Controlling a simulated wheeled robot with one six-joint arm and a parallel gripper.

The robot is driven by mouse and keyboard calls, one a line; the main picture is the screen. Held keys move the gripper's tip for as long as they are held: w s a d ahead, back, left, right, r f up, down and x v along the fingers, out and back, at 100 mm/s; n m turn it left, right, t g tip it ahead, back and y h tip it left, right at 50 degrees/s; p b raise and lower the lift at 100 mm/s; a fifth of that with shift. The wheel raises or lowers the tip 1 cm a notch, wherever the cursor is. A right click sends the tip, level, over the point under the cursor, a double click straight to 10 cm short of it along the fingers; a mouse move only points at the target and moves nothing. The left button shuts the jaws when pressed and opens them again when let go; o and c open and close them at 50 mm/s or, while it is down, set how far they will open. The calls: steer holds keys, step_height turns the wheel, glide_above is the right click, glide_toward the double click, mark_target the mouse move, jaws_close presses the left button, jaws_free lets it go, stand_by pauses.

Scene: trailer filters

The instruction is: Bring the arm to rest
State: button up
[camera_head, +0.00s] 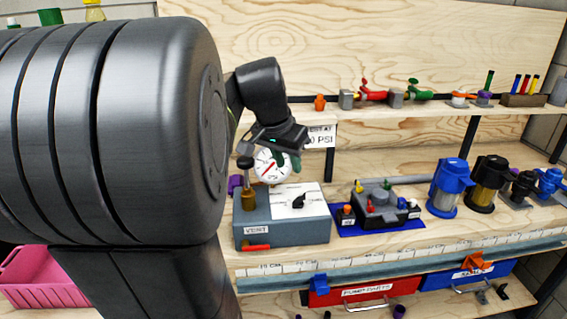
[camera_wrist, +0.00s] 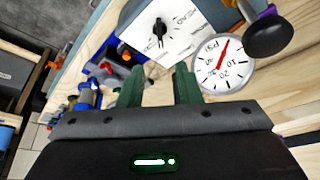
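My gripper (camera_head: 287,160) is at the end of my bent arm, in front of the plywood back panel and above the grey vent box (camera_head: 262,233). Its two dark green fingers (camera_wrist: 158,84) stand apart in the wrist view, with nothing seen between them. A round white pressure gauge (camera_head: 266,167) with a red needle is close beside the fingers in the head view. In the wrist view the gauge (camera_wrist: 223,62) lies to the right of the fingers. I cannot tell whether they touch. My large dark arm link hides the left part of the head view.
A black knob on a brass stem (camera_head: 247,190) stands on the box, beside the gauge. A block with small valves (camera_head: 383,206) and blue (camera_head: 447,190) and black (camera_head: 487,184) filter housings stand to the right. A shelf (camera_head: 430,107) with fittings runs above. A pink basket (camera_head: 40,280) is at lower left.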

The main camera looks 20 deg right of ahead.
mark_target(299, 197)
steer(key=b+x, duration=0.1)
steer(key=x, duration=1.3)
steer(key=shift+s, duration=0.1)
steer(key=shift+r, duration=0.15)
